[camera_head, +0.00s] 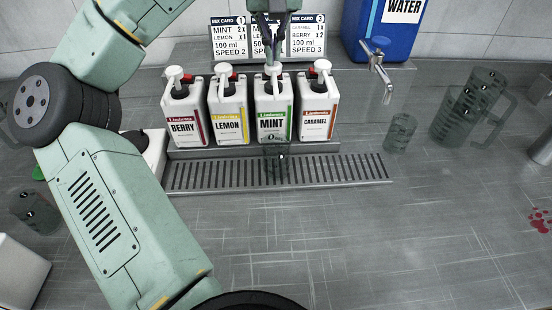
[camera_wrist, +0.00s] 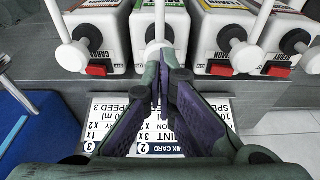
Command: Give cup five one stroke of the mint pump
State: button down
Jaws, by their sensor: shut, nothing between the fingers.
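The mint bottle (camera_head: 272,112) stands third from the left in the row, white with a green-edged label. Its white pump head (camera_head: 273,70) is directly below my gripper (camera_head: 273,58). In the wrist view my gripper (camera_wrist: 163,78) has its dark fingers closed together with nothing between them. The fingertips overlap the mint pump head (camera_wrist: 154,48) there; I cannot tell whether they touch it. A dark, see-through cup (camera_head: 276,163) stands on the drip tray in front of the mint bottle. Its marking is too small to read, so I cannot confirm it is cup five.
Berry (camera_head: 185,115), lemon (camera_head: 228,112) and caramel (camera_head: 318,110) bottles flank the mint. The slotted drip tray (camera_head: 345,168) runs in front. A blue water container (camera_head: 385,40) with a tap stands at back right. Clear vessels (camera_head: 400,132) stand at right. The front counter is mostly clear.

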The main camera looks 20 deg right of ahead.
jog(key=shift+f+b, duration=0.65)
jog(key=shift+f, duration=0.8)
jog(key=shift+r, duration=0.1)
notch_tip(320, 180, up, 4)
jog(key=p, duration=0.4)
jog(key=shift+p, duration=0.3)
jog(key=shift+f, duration=0.2)
notch_tip(320, 180, up, 6)
jog(key=shift+s, duration=0.1)
dwell(0.4)
